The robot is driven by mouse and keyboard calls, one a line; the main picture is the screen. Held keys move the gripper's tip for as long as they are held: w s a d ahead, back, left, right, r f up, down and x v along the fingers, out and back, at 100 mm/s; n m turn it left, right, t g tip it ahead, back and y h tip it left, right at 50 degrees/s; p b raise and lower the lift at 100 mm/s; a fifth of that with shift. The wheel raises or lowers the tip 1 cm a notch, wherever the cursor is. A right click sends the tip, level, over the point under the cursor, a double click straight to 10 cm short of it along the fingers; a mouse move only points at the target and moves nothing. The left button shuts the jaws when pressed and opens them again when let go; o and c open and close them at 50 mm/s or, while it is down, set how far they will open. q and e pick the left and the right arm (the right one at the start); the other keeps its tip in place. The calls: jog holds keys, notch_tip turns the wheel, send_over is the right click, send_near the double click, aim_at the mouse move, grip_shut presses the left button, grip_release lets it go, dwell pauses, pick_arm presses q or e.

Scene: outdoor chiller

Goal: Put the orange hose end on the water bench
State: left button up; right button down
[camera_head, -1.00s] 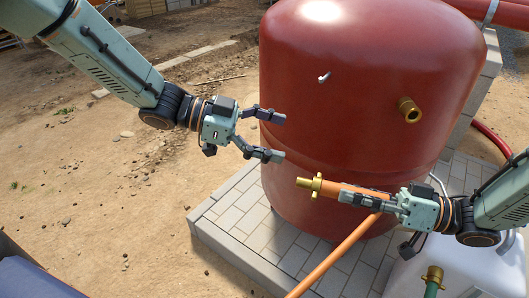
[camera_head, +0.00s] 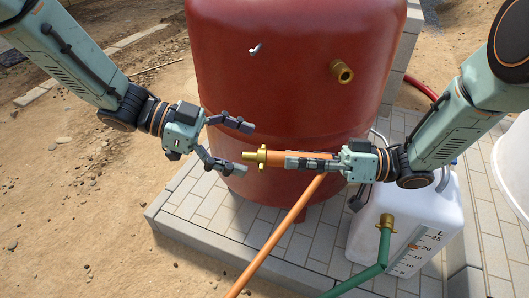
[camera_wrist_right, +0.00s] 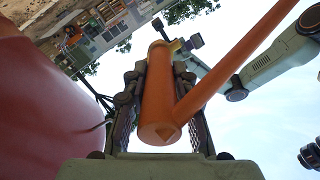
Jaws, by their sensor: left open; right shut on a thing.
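The orange hose end (camera_head: 276,157) has a brass fitting (camera_head: 256,156) at its tip and lies roughly level in front of the red tank. My right gripper (camera_head: 290,161) is shut on its orange sleeve; the right wrist view also shows the hose end (camera_wrist_right: 157,100) between the fingers. The orange hose (camera_head: 275,238) runs down from it to the lower left. My left gripper (camera_head: 247,149) is open, and in the head view its fingertips lie above and below the brass tip. I cannot tell whether they touch it. I cannot make out a water bench in these views.
The red tank (camera_head: 290,80), with a brass outlet (camera_head: 341,72), stands close behind both grippers on a paved slab (camera_head: 190,205). A white canister (camera_head: 425,215) and a green hose (camera_head: 355,281) are at the lower right. Bare ground (camera_head: 60,210) lies open at left.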

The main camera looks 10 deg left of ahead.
aim_at(258, 152)
pick_arm(q)
jog(key=shift+x, duration=2.55)
jog(key=shift+c, duration=0.5)
jog(key=c, duration=1.3)
jog(key=shift+c, duration=0.5)
pick_arm(e)
jog(key=c, duration=1)
grip_release()
